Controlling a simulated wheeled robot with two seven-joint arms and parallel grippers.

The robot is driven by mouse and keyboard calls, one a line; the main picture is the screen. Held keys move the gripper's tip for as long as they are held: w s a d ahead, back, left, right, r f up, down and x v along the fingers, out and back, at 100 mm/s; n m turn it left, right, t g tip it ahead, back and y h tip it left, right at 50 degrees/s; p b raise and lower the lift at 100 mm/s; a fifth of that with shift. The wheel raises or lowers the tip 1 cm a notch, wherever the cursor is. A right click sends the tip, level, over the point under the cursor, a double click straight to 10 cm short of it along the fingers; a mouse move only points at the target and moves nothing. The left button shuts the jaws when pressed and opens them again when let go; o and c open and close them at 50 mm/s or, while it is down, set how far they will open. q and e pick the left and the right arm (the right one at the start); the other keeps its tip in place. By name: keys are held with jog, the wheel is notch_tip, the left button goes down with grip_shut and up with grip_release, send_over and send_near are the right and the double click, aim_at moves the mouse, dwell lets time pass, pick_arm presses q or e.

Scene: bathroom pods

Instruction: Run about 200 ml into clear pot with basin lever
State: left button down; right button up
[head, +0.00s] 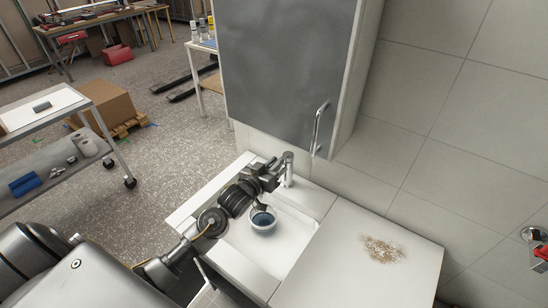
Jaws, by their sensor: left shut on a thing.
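The clear pot (263,220) stands in the white basin and looks bluish. Its water level is too small to read. The chrome basin tap (288,175) rises at the back of the basin, behind the pot. My left gripper (284,159) is at the top of the tap, shut on the basin lever. The lever is mostly hidden by the gripper. My left wrist passes above and behind the pot and covers part of the basin's left side. Whether water is running cannot be told. My right gripper is not in view.
A grey cabinet (285,65) with a bar handle hangs above the tap, close to my left arm. A white counter (345,265) with a brownish speckled patch (382,250) lies right of the basin. A wheeled trolley (60,150) stands left.

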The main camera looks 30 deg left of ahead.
pick_arm(q)
jog(key=c, duration=1.4)
grip_release()
jog(key=shift+d, duration=0.1)
jog(key=shift+s+f+b, duration=0.1)
jog(key=shift+s+b, duration=0.3)
jog(key=shift+s, duration=0.15)
jog(key=shift+s+a+r+b, duration=0.2)
jog(key=shift+s+b, duration=0.2)
jog(key=shift+s, duration=1.2)
jog(key=shift+s+a+r+b, duration=0.2)
jog(key=shift+s+b, duration=0.25)
jog(key=shift+s, duration=1.2)
jog(key=shift+s+a+r+b, duration=0.15)
jog(key=shift+s+a+b, duration=0.2)
jog(key=shift+s, duration=1.25)
jog(key=shift+d, duration=0.1)
